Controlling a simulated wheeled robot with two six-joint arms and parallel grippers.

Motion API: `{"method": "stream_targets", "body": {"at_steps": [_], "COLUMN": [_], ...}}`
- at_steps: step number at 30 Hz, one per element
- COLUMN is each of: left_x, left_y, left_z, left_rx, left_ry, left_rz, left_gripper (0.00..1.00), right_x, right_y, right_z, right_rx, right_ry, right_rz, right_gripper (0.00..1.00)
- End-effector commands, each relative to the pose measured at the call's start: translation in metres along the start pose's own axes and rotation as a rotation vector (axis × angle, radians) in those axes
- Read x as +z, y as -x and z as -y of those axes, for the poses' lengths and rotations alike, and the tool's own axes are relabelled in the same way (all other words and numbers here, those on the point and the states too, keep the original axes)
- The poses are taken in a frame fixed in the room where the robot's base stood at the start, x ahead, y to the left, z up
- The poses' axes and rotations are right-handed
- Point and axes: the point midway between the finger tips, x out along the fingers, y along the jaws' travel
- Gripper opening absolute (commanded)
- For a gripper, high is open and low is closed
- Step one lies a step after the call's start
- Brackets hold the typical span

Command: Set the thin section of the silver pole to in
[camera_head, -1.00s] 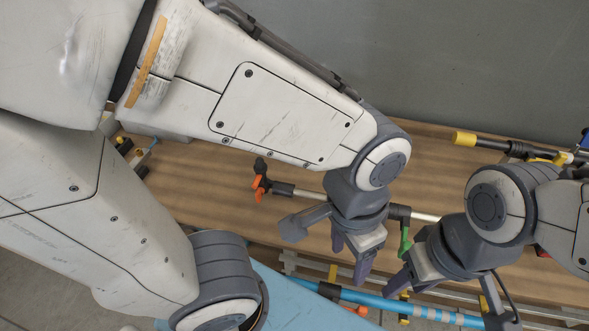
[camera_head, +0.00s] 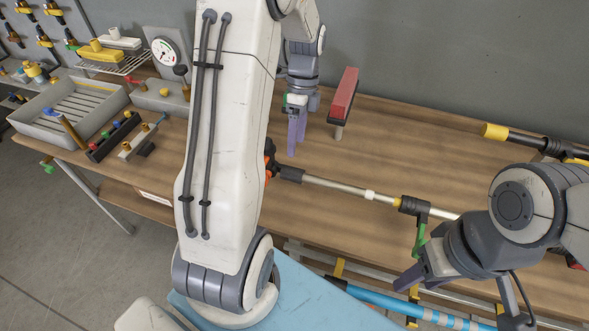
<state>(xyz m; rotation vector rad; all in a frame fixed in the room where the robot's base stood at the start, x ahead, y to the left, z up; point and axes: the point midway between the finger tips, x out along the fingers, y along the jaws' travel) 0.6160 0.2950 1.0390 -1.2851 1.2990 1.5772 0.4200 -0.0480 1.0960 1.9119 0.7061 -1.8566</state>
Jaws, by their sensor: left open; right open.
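The silver pole (camera_head: 335,186) lies along the wooden bench, running from an orange and black end at the left toward the lower right. A white ring (camera_head: 370,194) and a dark clamp with a green lever (camera_head: 418,238) are on it. Its left end is partly hidden by my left arm and its right end by my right arm. My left gripper (camera_head: 296,135) is open and empty, pointing down above the bench behind the pole's left end. My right gripper (camera_head: 412,280) is open near the bench's front edge, below the green lever; its far finger is hard to see.
A red-topped block on a post (camera_head: 344,95) stands just right of my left gripper. A yellow-ended black pole (camera_head: 495,132) lies at the back right. A blue pole (camera_head: 400,307) is at the front. A grey tray (camera_head: 70,105) and valve parts fill the left.

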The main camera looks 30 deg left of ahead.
Motion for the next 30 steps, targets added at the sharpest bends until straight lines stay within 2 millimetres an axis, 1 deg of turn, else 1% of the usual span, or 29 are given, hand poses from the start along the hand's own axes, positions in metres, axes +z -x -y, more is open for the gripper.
{"method": "stream_targets", "body": {"at_steps": [9,12,15,20,27,28,29,30], "left_x": [-0.001,-0.001,-0.001,-0.001,-0.001,-0.001,-0.001,-0.001], "left_y": [-0.058,-0.074,-0.085,-0.093,-0.094,-0.094,-0.094,-0.094], "left_z": [-0.002,-0.002,-0.002,-0.001,-0.001,-0.001,-0.001,-0.001], "left_rx": [0.005,0.005,0.002,-0.001,-0.001,-0.001,-0.001,-0.001], "left_ry": [0.000,0.001,0.001,0.001,0.001,0.001,0.002,0.002], "left_rz": [0.000,0.000,0.001,0.001,0.001,0.001,0.001,0.000], "left_gripper": [0.78,0.78,0.78,0.78,0.78,0.71,0.59,0.44], "right_x": [0.000,-0.001,-0.001,-0.001,-0.001,-0.001,-0.001,-0.001], "right_y": [0.007,0.009,0.010,0.010,0.010,0.010,0.010,0.010], "right_z": [0.001,0.001,0.001,0.001,0.001,0.001,0.001,0.001], "right_rx": [0.000,0.000,0.000,0.000,0.000,0.000,0.000,0.000], "right_ry": [0.000,0.000,0.000,0.000,0.000,0.000,0.000,0.000], "right_rz": [0.000,0.000,0.000,0.000,0.000,0.000,0.000,0.000], "right_gripper": [0.50,0.50,0.50,0.50,0.50,0.50,0.50,0.50]}}
